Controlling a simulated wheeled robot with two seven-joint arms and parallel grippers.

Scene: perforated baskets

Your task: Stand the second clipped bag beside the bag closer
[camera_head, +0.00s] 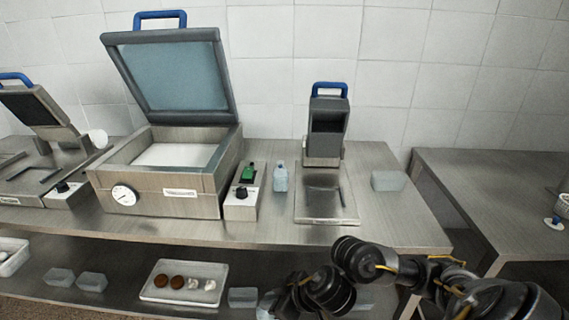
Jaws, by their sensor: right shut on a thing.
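The bag closer (325,205) stands on the steel table, a flat metal plate with a dark upright head and blue handle. A small translucent bag (281,179) stands upright just left of it. My right gripper (270,305) is low at the bottom edge, in front of the lower shelf, its fingertips partly hidden by its own dark arm. It is shut on a pale translucent bag (264,308), mostly hidden and cut off by the frame. My left gripper is not in view.
A large open-lidded machine (160,190) and a control box (242,202) stand left of the bag. A clear box (388,181) sits right of the closer. The lower shelf holds a white tray (152,293) and clear boxes (92,281).

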